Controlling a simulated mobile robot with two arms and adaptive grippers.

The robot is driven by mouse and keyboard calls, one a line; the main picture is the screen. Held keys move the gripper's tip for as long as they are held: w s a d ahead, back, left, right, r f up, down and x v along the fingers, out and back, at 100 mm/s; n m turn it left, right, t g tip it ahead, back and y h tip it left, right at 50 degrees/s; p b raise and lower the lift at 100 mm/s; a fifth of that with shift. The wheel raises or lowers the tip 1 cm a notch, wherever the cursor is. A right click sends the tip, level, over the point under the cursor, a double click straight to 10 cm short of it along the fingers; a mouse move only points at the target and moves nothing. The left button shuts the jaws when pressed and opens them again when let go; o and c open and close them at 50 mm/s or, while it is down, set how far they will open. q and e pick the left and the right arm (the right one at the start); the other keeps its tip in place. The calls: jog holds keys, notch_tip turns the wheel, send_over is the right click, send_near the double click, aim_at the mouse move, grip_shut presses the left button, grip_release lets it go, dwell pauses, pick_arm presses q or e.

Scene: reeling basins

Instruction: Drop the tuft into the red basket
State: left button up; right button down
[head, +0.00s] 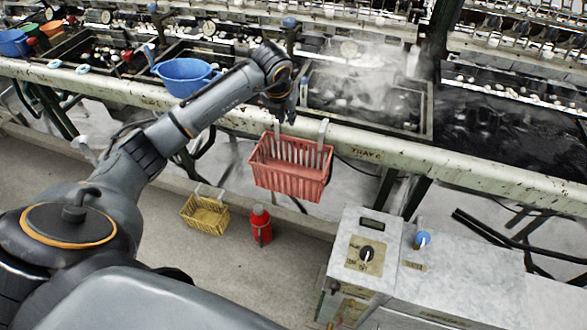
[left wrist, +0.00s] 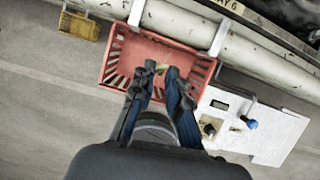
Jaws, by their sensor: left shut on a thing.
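The red basket (head: 290,168) hangs by two pale hooks on the front rail of the basin bench. In the left wrist view its open top and slatted walls (left wrist: 205,68) lie below my fingers. My left gripper (head: 284,116) is above the basket's back side in the head view. In the left wrist view the gripper (left wrist: 163,72) is over the basket's opening, shut on a small yellowish tuft (left wrist: 161,70) between the fingertips. The tuft is mostly hidden by the fingers and cannot be made out in the head view. My right gripper is not in view.
A blue basin (head: 185,77) stands on the bench at left. Steaming basins (head: 365,95) lie behind the rail (head: 400,158). A yellow basket (head: 205,214) and a red bottle (head: 261,225) are on the floor. A grey control box (head: 372,250) stands at front right.

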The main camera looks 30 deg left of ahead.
pick_arm(q)
notch_tip(320, 180, down, 5)
jog(key=shift+r+b, duration=0.1)
jog(key=shift+b, duration=1.15)
jog(key=o, duration=0.7)
jog(key=v, duration=1.2)
